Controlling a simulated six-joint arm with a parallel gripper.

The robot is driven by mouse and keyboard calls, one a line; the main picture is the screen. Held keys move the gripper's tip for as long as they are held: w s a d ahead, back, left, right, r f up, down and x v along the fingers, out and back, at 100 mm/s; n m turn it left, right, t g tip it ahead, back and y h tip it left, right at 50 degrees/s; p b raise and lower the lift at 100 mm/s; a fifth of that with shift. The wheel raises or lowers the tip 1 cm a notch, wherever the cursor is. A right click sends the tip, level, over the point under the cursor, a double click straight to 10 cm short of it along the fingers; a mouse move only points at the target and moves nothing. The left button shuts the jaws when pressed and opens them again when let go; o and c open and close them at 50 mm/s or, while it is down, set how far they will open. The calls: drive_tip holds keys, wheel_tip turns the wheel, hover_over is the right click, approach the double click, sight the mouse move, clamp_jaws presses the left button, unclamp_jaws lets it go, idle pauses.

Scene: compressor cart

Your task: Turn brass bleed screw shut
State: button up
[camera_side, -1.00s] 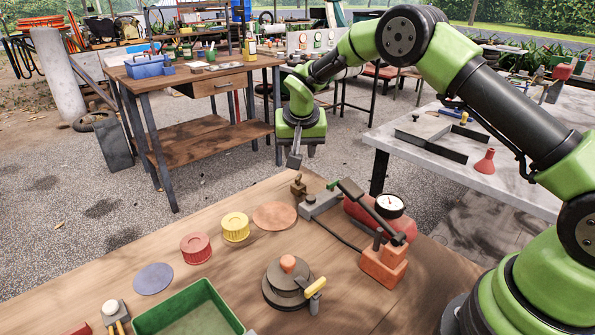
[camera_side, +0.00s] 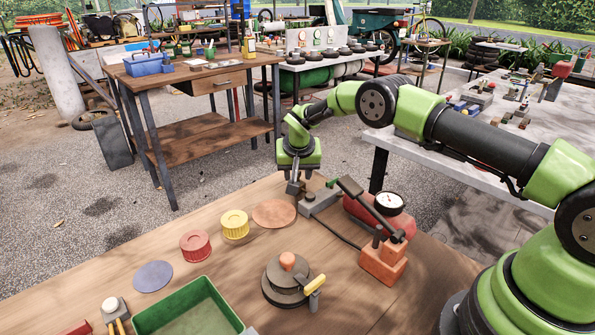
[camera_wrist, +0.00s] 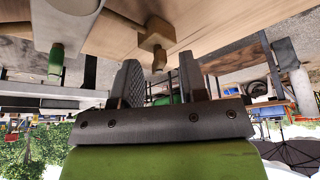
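The brass bleed screw (camera_wrist: 156,40) shows in the wrist view as a dull brown-gold piece with a wide head and a narrow stem, just beyond my fingertips and roughly centred between them. In the side view it is mostly hidden by my fingers, beside the grey block (camera_side: 318,203) of the compressor. My gripper (camera_side: 295,188) points down close to the table there. In the wrist view its two grey ribbed fingers (camera_wrist: 158,70) are apart, with nothing held between them. I cannot tell whether a finger touches the screw.
A green-tipped part (camera_wrist: 55,65) stands near the screw. A brown disc (camera_side: 274,213) and yellow cap (camera_side: 235,224) lie left.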

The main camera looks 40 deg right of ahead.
drive_tip(key=c, duration=0.7)
clamp_jaws()
drive_tip(key=shift+a, duration=0.2)
drive_tip(key=o, duration=0.7)
unclamp_jaws()
drive_tip(key=shift+d, duration=0.1)
drive_tip(key=v, duration=1)
drive_tip(key=shift+c, duration=0.3)
